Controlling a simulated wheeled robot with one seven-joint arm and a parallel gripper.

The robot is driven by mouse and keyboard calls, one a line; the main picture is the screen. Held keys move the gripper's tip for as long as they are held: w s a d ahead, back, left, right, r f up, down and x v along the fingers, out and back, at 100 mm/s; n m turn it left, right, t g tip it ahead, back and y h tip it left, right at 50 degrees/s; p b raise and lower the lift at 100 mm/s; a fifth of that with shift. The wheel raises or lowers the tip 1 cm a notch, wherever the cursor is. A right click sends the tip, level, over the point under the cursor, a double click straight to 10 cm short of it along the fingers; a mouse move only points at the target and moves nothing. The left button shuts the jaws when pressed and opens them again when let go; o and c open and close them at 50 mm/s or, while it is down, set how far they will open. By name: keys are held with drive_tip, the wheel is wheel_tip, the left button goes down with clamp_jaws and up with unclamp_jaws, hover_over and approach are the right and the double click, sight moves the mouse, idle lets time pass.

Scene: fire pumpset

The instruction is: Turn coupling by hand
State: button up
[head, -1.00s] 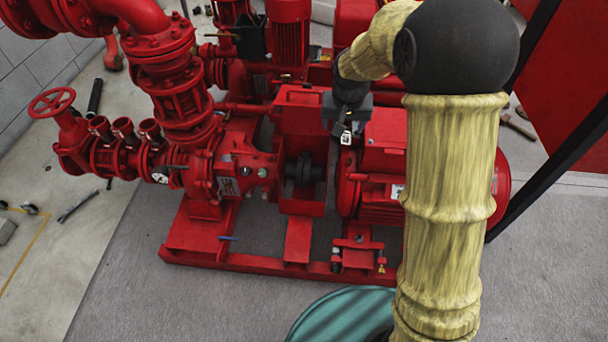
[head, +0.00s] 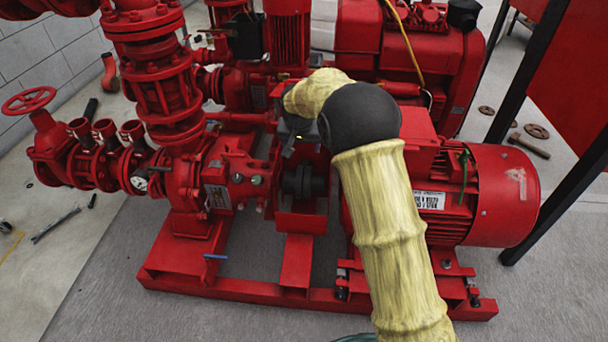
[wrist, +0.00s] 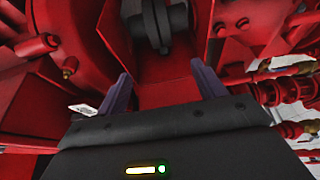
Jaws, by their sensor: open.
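The coupling (head: 303,181) is a dark grey-black disc-shaped part on the shaft between the red pump (head: 228,180) and the red motor (head: 470,195). It sits inside an open-sided red guard (head: 302,222). In the wrist view the coupling (wrist: 157,22) shows at the top centre, beyond my fingertips. My gripper (wrist: 163,88) shows there with its two purple-grey fingers wide apart and nothing between them. The fingers are short of the coupling and do not appear to touch it. In the head view my arm covers part of the motor, and my gripper is mostly hidden near the guard.
A red base frame (head: 250,290) runs under the pumpset. Valves and piping (head: 100,160) stand at left. A red panel on black posts (head: 575,90) stands at right. Floor in front is clear.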

sight(304, 171)
drive_tip(key=b+x, duration=0.7)
drive_tip(key=x, duration=1)
drive_tip(key=shift+a+f, duration=0.1)
drive_tip(key=shift+f, duration=0.15)
drive_tip(key=c, duration=1)
